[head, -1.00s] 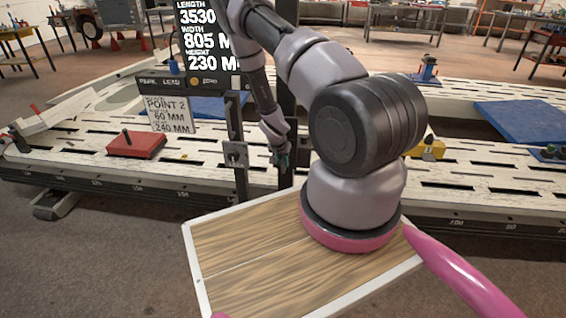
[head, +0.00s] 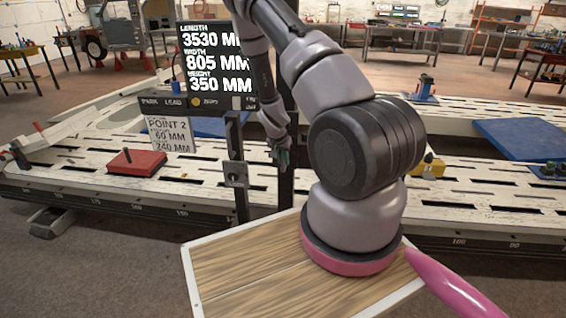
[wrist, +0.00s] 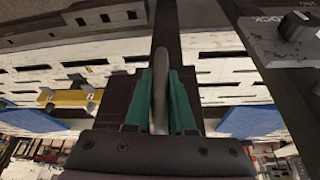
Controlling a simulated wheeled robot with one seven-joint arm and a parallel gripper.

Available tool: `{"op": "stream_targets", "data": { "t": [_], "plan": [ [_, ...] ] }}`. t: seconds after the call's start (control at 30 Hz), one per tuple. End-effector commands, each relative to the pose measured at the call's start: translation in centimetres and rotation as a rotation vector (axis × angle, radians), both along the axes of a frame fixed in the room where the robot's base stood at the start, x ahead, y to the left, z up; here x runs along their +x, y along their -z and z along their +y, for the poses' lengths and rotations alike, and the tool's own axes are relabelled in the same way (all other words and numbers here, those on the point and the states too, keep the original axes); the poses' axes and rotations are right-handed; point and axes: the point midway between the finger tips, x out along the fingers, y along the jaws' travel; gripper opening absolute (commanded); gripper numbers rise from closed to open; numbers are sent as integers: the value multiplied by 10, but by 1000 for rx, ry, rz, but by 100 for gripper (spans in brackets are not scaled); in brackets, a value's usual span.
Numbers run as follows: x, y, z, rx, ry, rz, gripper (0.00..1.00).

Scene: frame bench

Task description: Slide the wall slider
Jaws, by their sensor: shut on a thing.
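My gripper (head: 284,158) is beside a dark upright post (head: 287,188) in the head view. In the wrist view my gripper (wrist: 160,102) has its green pads on both sides of a smooth grey handle (wrist: 160,75) and is shut on it. The handle seems to be the slider's grip; where it joins the post is hidden. A display (head: 215,60) behind reads length 3530, width 805 and height 350.
A panel (head: 195,104) with knobs and a "Point 2" card (head: 169,134) stand left of the post. The slotted white bench (head: 75,183) carries a red block (head: 136,163), a yellow block (head: 428,166) and a blue mat (head: 521,138). My arm covers the middle.

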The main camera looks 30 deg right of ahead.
Motion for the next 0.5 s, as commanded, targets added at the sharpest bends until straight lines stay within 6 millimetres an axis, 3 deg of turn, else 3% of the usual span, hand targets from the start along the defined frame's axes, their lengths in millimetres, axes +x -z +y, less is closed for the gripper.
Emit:
{"op": "stream_targets", "data": {
  "t": [0.03, 0.1, 0.5],
  "plan": [
    [0, 0, 0, 0, -1, -1, 26],
    [0, 0, 0, 0, -1, -1, 52],
    [-1, -4, 2, 0, 0, 0, 52]
  ]
}}
